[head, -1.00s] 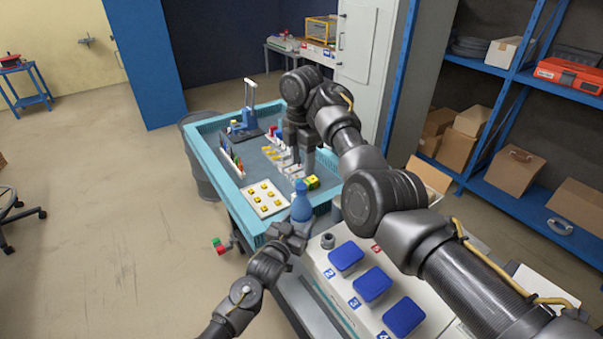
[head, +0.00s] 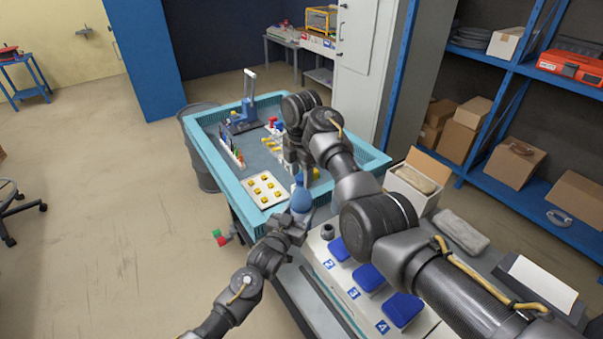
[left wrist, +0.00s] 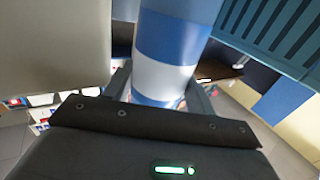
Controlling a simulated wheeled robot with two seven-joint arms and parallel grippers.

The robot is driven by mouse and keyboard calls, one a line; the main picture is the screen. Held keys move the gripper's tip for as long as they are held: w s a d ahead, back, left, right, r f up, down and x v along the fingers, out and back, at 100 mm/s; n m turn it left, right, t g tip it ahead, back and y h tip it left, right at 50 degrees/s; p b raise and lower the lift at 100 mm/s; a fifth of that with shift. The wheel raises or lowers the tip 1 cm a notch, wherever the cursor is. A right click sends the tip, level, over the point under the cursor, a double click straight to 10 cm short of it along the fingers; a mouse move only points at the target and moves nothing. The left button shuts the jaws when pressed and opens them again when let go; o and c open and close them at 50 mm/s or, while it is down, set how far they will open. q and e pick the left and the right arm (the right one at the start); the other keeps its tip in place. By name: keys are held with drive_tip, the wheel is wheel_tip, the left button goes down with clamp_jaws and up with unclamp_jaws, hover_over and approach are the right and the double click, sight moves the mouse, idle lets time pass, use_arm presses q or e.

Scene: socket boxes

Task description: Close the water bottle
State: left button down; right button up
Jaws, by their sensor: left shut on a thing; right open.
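The blue water bottle (head: 301,202) stands upright by the near edge of the teal-rimmed table. My left gripper (head: 291,228) is shut on its lower part. In the left wrist view the bottle (left wrist: 170,60) shows blue and white bands between the fingers. My right gripper (head: 299,168) is open and points down close to the bottle's narrow top. I cannot tell whether it touches the top. A cap is not clearly distinguishable, as the right gripper and arm partly cover that area.
The teal-rimmed table (head: 218,172) holds a board with yellow pieces (head: 264,191) and a blue stand (head: 243,122). To the right, a white panel carries blue-lidded boxes (head: 401,310) and a small dark round part (head: 327,232). An open carton (head: 410,192) lies beyond.

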drive_tip(key=shift+c, duration=0.5)
drive_tip(key=c, duration=0.9)
drive_tip(key=m, duration=0.3)
drive_tip(key=shift+m, duration=0.4)
clamp_jaws()
drive_tip(key=m, duration=0.6)
drive_tip(key=shift+m, duration=0.3)
drive_tip(key=o, duration=1.1)
unclamp_jaws()
drive_tip(key=shift+c, duration=0.2)
drive_tip(key=shift+r, duration=0.1)
